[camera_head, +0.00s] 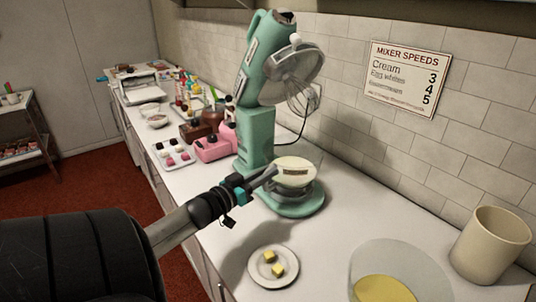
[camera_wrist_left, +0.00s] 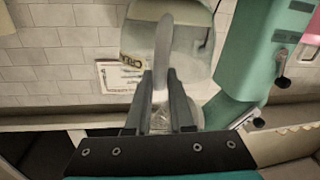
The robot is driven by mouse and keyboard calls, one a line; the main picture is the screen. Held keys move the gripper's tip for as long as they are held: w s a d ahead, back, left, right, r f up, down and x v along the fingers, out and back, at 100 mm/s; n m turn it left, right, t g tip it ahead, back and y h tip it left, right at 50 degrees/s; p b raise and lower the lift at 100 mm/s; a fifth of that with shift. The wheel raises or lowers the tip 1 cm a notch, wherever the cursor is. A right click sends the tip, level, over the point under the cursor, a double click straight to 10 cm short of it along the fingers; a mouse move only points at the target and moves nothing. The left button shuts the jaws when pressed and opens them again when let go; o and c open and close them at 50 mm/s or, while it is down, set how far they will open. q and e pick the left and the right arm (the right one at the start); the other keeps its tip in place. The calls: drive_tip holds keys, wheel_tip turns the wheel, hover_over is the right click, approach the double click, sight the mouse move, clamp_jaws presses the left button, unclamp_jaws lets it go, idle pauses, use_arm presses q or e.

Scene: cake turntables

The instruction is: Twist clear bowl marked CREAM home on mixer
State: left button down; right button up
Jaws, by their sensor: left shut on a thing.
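A mint-green stand mixer (camera_head: 258,130) stands against the tiled wall, its head tilted up and the wire whisk (camera_head: 303,100) raised clear. In the left wrist view the gripper (camera_wrist_left: 160,85) is shut on the upright handle (camera_wrist_left: 163,45) of the clear bowl (camera_wrist_left: 190,45). Whether the bowl is locked on its seat cannot be told. My right gripper is not in view.
A clear bowl with yellow contents (camera_head: 385,290), a cream crock (camera_head: 490,245) and a plate with yellow cubes (camera_head: 273,267) stand in front. A speed sign (camera_head: 405,78) hangs above.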

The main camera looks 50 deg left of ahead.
use_arm(q)
drive_tip(key=shift+a+f+m+h, duration=0.15)
drive_tip(key=shift+m+h, duration=0.15)
drive_tip(key=shift+h, duration=0.1)
drive_tip(key=shift+a, duration=0.1)
drive_tip(key=shift+s+a+m+h+b, duration=0.1)
drive_tip(key=shift+a+m+h+b, duration=0.6)
drive_tip(key=shift+h, duration=0.4)
drive_tip(key=a+m+h+b, duration=0.1)
drive_tip(key=h+b, duration=0.1)
drive_tip(key=shift+a+b, duration=0.25)
drive_tip(key=shift+b, duration=0.1)
